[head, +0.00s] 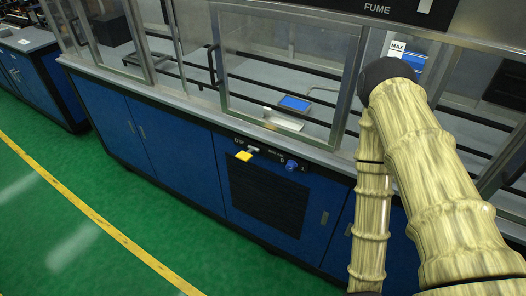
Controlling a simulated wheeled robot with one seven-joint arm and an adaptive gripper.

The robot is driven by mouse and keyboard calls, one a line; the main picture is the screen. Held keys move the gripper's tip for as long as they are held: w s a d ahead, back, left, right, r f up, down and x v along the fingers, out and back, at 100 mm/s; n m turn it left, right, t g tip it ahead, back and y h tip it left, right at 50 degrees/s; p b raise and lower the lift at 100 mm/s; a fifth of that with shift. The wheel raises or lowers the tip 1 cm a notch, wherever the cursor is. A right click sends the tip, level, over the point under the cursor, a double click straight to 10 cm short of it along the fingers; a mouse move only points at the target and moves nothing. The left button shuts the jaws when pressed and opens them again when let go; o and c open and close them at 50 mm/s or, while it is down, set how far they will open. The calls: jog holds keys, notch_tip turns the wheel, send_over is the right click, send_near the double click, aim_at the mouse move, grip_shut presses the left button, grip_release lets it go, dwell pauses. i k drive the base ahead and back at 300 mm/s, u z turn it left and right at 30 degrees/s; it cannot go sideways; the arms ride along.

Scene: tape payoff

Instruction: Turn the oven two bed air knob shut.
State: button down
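A blue round knob (291,165) sits on the dark strip under the worktop of a fume hood. To its left on the same strip is a small grey fitting (253,149) with a yellow tag or handle (244,155). The lettering beside them is too small to read, so I cannot tell whether either is the oven two bed air knob. No oven is plainly identifiable. My arm rises at the right, bends at a dark joint and runs down past the bottom edge. My gripper is not in view, and nothing of mine visibly touches the knob.
The hood's glass sash (290,70) stands above the worktop, with a blue-screened device (294,103) behind it. Blue cabinets (160,140) and a dark grille (268,195) are below. Another bench (30,40) is at far left. Green floor (70,210) with a yellow line (95,218) is clear.

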aim_at(291, 165)
jog(key=z, duration=3)
jog(key=k, duration=1.15)
jog(key=u, duration=2.55)
